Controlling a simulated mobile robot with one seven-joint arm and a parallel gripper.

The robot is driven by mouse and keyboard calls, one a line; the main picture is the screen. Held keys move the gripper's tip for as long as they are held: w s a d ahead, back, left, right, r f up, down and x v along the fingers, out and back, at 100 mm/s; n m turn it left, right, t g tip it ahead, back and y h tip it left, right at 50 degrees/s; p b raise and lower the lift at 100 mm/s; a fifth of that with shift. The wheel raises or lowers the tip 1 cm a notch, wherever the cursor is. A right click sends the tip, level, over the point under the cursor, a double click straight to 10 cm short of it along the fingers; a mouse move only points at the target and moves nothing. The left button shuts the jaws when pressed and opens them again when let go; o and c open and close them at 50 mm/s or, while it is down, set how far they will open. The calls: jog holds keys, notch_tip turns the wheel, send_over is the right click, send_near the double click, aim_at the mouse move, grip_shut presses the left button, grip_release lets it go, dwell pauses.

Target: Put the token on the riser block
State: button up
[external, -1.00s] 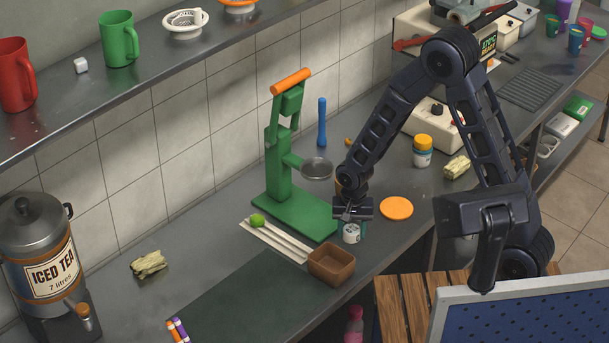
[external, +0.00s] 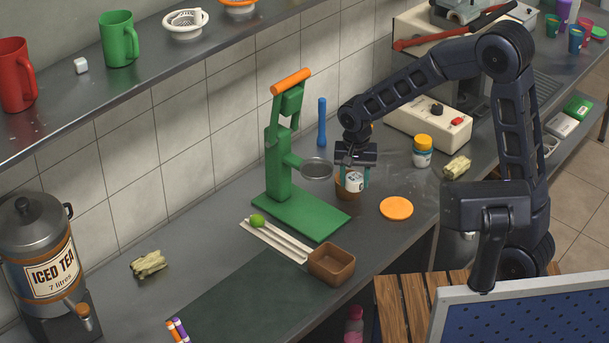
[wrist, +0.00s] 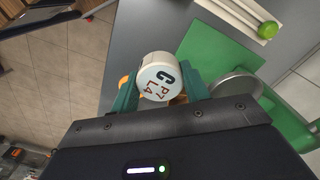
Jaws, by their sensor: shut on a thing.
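The token (external: 355,182) is a white round piece. In the wrist view the token (wrist: 160,78) shows dark and red lettering, "C", "P7" and "L4", on its face. My gripper (external: 352,175) is shut on it, with one teal finger on each side; the gripper (wrist: 161,88) shows the same in the wrist view. A brown block (external: 346,193), which looks like the riser block, shows just behind and below the token, mostly hidden by it. I cannot tell whether the token touches the block.
The green press (external: 280,170) with its metal pan (external: 317,168) stands close on the left. An orange disc (external: 396,208) lies to the right, and a jar with a yellow lid (external: 422,152) stands behind it. A brown open box (external: 331,264) sits nearer the front edge.

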jog(key=w+d+r+m, duration=0.1)
jog(key=w+d, duration=0.1)
jog(key=w, duration=0.4)
jog(key=w+d+r+m, duration=0.1)
jog(key=w+d+r, duration=0.1)
jog(key=w, duration=0.4)
notch_tip(320, 180, up, 5)
jog(key=m, duration=0.5)
send_over(423, 139)
notch_tip(423, 139, down, 19)
jog(key=shift+w+r, duration=0.1)
jog(key=shift+r, duration=0.05)
jog(key=o, duration=1)
jog(key=shift+c, duration=0.2)
